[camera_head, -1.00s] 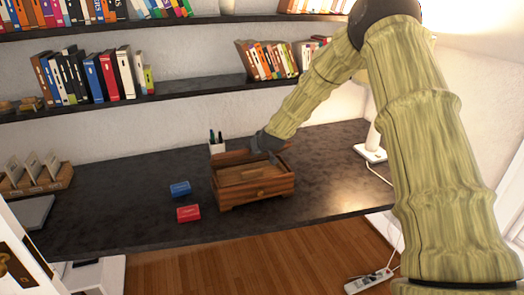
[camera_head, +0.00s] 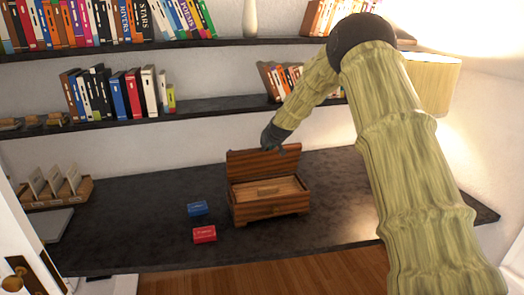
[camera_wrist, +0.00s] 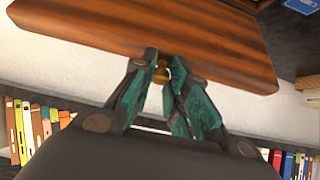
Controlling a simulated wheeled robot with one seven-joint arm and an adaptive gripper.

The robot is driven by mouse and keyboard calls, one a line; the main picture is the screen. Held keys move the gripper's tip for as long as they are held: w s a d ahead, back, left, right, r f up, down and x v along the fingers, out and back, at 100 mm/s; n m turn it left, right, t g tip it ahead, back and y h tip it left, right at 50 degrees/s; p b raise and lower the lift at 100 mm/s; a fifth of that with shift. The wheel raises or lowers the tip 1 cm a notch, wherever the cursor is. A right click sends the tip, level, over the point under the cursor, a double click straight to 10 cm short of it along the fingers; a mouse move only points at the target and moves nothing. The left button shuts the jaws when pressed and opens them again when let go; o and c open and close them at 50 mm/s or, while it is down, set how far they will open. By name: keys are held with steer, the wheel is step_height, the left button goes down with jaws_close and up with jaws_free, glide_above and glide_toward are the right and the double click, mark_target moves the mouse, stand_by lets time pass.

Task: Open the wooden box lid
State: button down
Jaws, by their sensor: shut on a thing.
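The wooden box (camera_head: 268,207) stands on the dark desk, right of its middle in the head view. Its lid (camera_head: 262,163) is raised and stands about upright at the back edge, so the inside shows. My gripper (camera_head: 281,148) is at the top edge of the lid in the head view. In the wrist view the lid's reddish wood (camera_wrist: 190,40) fills the upper part. There my gripper (camera_wrist: 163,72) has its fingertips close together around a small brass knob (camera_wrist: 161,74) at the lid's edge.
A blue card box (camera_head: 197,208) and a red card box (camera_head: 204,234) lie left of the wooden box. A lower bookshelf (camera_head: 215,107) runs above and behind the lid. A lamp (camera_head: 432,85) stands at the right. The desk (camera_head: 350,200) is bare right of the box.

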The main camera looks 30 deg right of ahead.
steer(key=shift+w+d+r+g, duration=0.15)
steer(key=shift+w+g, duration=0.35)
steer(key=shift+w, duration=0.65)
stand_by(0.4)
steer(key=c, duration=1.4)
jaws_free()
steer(key=shift+s+r, duration=0.1)
steer(key=shift+s, duration=0.15)
steer(key=shift+o, duration=0.2)
steer(key=shift+w, duration=0.1)
steer(key=v, duration=1.2)
